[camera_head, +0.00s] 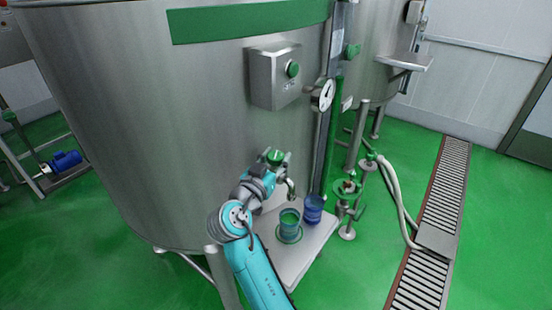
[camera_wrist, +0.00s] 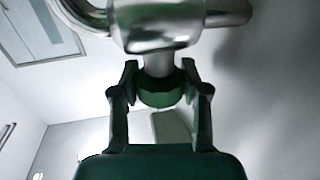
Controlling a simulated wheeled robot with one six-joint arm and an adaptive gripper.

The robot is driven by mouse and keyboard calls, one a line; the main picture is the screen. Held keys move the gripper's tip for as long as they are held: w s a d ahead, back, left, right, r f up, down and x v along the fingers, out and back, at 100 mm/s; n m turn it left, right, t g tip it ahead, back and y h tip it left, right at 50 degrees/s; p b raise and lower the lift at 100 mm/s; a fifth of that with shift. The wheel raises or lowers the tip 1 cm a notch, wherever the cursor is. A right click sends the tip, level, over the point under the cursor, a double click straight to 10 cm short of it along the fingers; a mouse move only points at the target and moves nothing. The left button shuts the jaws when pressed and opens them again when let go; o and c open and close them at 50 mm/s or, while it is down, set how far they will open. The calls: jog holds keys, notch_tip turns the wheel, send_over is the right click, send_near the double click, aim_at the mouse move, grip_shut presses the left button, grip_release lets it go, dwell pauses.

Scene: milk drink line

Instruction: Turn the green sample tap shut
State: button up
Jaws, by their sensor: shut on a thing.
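The green sample tap's knob (camera_head: 276,156) shows on the front of the big steel tank, with its metal spout (camera_head: 291,189) pointing down. In the wrist view the green knob (camera_wrist: 162,94) sits between my two fingers, below the shiny metal tap body (camera_wrist: 165,28). My gripper (camera_wrist: 160,82) is shut on the knob, one dark finger on each side. In the head view my gripper (camera_head: 272,166) partly covers the tap. Whether liquid runs from the spout is too small to tell.
A green cup (camera_head: 289,222) stands below the spout on a pale shelf (camera_head: 283,266), with a blue cup (camera_head: 313,208) beside it at right. A control box (camera_head: 274,78) and a dial gauge (camera_head: 323,95) are above. Green-handled valve piping (camera_head: 347,190) stands at right.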

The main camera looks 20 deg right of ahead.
jog(key=m+g+h, duration=0.2)
jog(key=g, duration=0.1)
jog(key=m+g+h, duration=0.2)
jog(key=m+g, duration=0.1)
jog(key=shift+g+h, duration=0.3)
jog(key=shift+f+m+g, duration=0.1)
jog(key=shift+m+g, duration=0.2)
jog(key=o, duration=1.2)
jog(key=shift+c, duration=0.2)
jog(key=shift+a, duration=0.1)
jog(key=v, duration=1.1)
jog(key=shift+a, duration=0.35)
jog(key=shift+s+f, duration=0.15)
jog(key=shift+a, duration=0.1)
